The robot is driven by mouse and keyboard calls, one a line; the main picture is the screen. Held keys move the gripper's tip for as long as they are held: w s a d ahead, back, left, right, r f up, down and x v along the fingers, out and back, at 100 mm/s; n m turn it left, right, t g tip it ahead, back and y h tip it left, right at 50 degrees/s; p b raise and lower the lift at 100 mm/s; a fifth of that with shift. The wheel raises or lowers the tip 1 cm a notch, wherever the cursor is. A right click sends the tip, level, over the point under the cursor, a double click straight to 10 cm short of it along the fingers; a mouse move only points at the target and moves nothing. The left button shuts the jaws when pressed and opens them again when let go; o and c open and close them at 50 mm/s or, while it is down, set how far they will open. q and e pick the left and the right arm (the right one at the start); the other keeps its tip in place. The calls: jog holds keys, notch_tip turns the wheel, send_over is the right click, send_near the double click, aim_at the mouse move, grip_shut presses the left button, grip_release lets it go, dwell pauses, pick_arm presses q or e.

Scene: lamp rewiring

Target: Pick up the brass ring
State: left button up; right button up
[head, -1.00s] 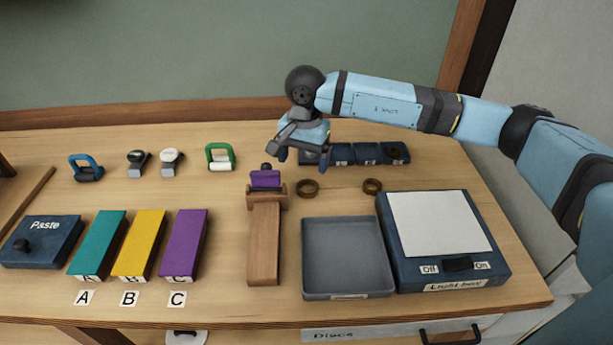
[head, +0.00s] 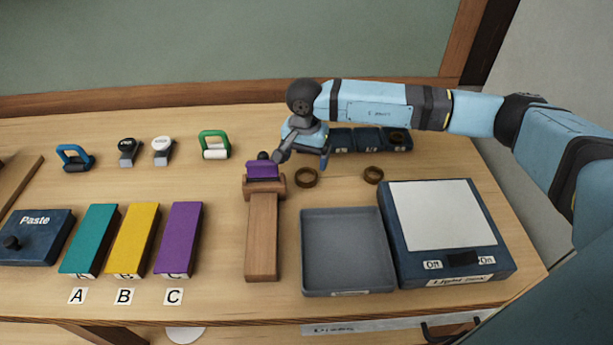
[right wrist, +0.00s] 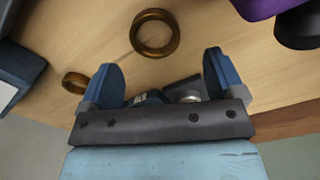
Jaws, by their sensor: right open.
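Two small brass-brown rings lie flat on the table in the head view: a left ring (head: 306,178) right of the wooden stand and a right ring (head: 373,175) behind the light box. My right gripper (head: 304,160) is just behind the left ring, jaws apart and empty. In the right wrist view the larger-looking ring (right wrist: 155,33) lies beyond the open fingertips (right wrist: 162,72), about centred between them and not touching. The other ring (right wrist: 75,83) sits beside the left finger. My left gripper is not in view.
A wooden stand with a purple block (head: 263,171) is close on the left. A grey tray (head: 347,293) and light box (head: 445,215) stand in front. A row of dark bins (head: 369,139) is behind; its right bin holds a brown round item.

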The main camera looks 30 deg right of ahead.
aim_at(307, 179)
jog(key=f, duration=0.5)
jog(key=shift+s+d+p, duration=0.15)
jog(key=shift+s+p, duration=0.05)
jog(key=shift+p, duration=0.15)
jog(key=c, duration=1)
jog(key=shift+r, duration=0.15)
